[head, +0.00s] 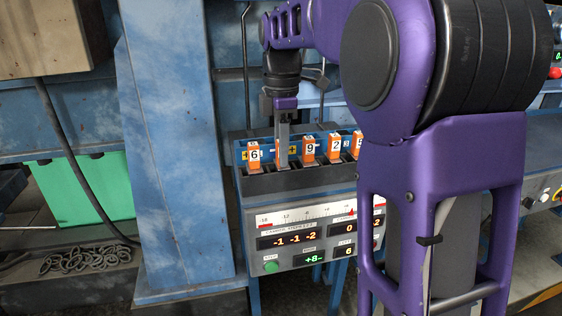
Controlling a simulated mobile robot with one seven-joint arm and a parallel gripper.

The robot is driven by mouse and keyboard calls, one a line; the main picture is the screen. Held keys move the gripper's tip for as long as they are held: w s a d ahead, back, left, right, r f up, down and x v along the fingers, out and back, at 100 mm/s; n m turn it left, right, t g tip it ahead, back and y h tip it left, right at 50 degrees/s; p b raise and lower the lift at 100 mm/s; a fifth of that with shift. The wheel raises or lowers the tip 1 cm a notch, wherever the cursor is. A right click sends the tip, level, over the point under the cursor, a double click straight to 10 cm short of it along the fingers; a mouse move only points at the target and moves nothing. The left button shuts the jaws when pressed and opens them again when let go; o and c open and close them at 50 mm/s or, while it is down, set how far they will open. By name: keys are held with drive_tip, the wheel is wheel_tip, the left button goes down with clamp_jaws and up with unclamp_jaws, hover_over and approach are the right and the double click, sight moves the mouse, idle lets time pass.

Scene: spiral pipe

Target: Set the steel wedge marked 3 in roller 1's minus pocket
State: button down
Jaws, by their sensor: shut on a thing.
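My gripper (282,152) points down into a dark rack (300,178) on top of a grey console. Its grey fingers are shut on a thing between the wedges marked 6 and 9. A little orange shows beside the fingers, but the held thing's number is hidden. The orange-faced wedge marked 6 (254,156) stands to the left. The wedges marked 9 (308,149) and 2 (335,146) stand to the right, and another orange wedge is partly hidden by my arm. I cannot make out the wedge marked 3 or roller 1's minus pocket.
A blue column (175,150) stands close on the left. A chain heap (88,260) lies at lower left. My arm hides the console's right side.

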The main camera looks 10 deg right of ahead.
drive_tip(key=shift+r+p, duration=3.3)
drive_tip(key=shift+p, duration=0.1)
